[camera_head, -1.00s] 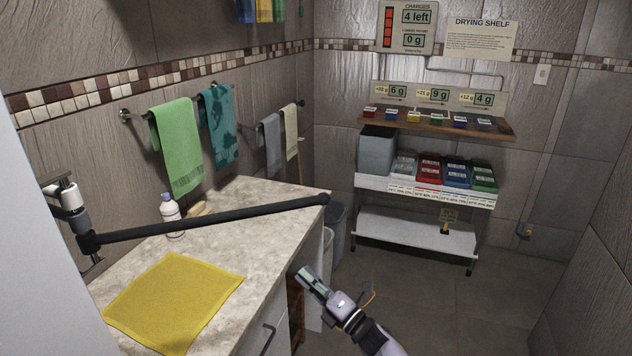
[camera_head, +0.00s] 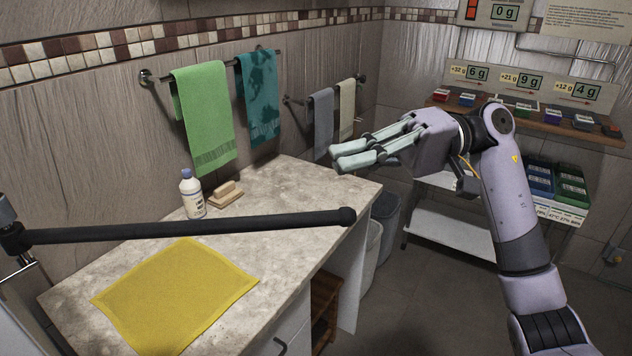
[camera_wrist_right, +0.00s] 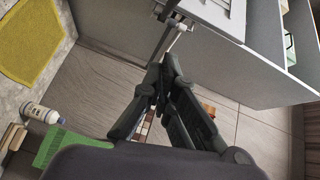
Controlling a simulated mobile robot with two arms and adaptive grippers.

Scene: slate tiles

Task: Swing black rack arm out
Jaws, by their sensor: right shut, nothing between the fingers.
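The black rack arm (camera_head: 200,228) is a long dark bar with a rounded tip in the head view. It runs from a hinge (camera_head: 14,238) at the left edge across the space over the counter to the right. My right gripper (camera_head: 338,158) is shut and empty, its fingers pointing left. In the picture its fingertips appear above the arm's rounded tip, apart from it. In the wrist view the dark fingers of my right gripper (camera_wrist_right: 162,82) come together near the middle. I cannot make out the bar's rounded tip there. My left gripper is not in view.
A yellow cloth (camera_head: 175,295) lies on the stone counter (camera_head: 285,195). A bottle (camera_head: 192,196) and a brush-like block (camera_head: 226,194) stand near the wall. Towels (camera_head: 203,115) hang behind. A shelf rack (camera_head: 450,235) and bins (camera_head: 385,225) are at the right.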

